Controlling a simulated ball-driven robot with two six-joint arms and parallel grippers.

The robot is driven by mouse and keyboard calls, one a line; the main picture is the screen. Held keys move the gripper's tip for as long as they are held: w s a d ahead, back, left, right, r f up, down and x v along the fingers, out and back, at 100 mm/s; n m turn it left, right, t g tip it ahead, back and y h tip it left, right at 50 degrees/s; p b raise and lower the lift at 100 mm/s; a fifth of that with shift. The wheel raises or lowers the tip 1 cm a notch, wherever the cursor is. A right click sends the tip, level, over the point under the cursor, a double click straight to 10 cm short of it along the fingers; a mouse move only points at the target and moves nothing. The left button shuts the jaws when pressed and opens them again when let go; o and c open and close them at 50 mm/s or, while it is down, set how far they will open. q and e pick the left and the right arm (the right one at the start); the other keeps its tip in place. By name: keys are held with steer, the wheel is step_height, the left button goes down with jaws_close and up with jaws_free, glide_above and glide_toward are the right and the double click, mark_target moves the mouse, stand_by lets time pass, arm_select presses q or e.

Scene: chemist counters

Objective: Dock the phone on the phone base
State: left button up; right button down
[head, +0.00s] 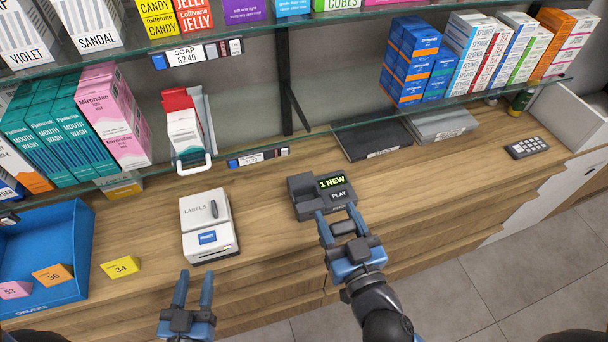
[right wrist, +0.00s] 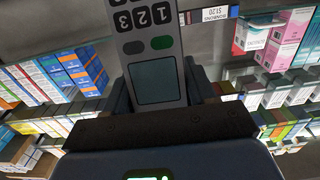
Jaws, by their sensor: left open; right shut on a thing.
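The phone (right wrist: 158,70), a grey handset with a screen, a green button and dark number keys, is in the right wrist view. It sits between the fingers of my right gripper (head: 340,218), which is shut on it. In the head view the phone is mostly hidden; only a dark block shows between the fingers. The dark phone base (head: 306,203), with a lit "1 NEW" display and a PLAY key, stands on the counter just beyond my right fingertips. Whether phone and base touch, I cannot tell. My left gripper (head: 193,288) is open and empty at the counter's front edge.
A white label printer (head: 208,225) stands left of the base. A blue orders tray (head: 62,225) is at the far left, near a yellow tag (head: 120,266). A dark keypad (head: 527,147) lies at the right. Glass shelves (head: 350,118) hang above.

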steer(key=p+x, duration=0.1)
steer(key=x, duration=1.3)
steer(key=w+f+g+p, duration=0.1)
steer(key=w+f, duration=0.1)
steer(key=w+a+f+g+p, duration=0.1)
steer(key=w+f+p, duration=0.1)
steer(key=w+a+f+g+h+p, duration=0.1)
steer(key=w+f+p, duration=0.1)
steer(key=shift+a+f+g, duration=0.1)
steer(key=shift+f+g, duration=0.2)
steer(key=shift+f, duration=0.05)
steer(key=shift+f+p, duration=0.3)
steer(key=shift+f, duration=0.25)
